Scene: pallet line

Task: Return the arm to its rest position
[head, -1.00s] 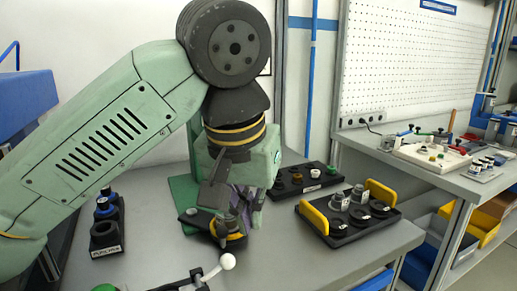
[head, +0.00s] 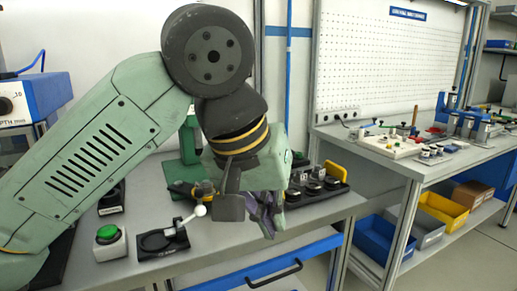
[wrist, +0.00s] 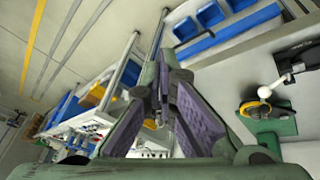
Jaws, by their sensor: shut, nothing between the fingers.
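My gripper (head: 266,212) hangs at the end of my green arm in the head view, in front of the grey workbench (head: 230,238) and near its front edge. In the wrist view its purple-padded fingers (wrist: 162,92) come together at the tips with nothing held. My arm is bent, with its dark round joint high up and the wrist pointing down. The wrist partly hides the black tray with yellow handles behind it.
The bench holds a green button box (head: 109,242), a black fixture with a white-knobbed lever (head: 163,240), a green press stand (head: 188,150) and a black tray (head: 318,187). A second bench (head: 440,165) with bins below stands right. Floor between the benches is clear.

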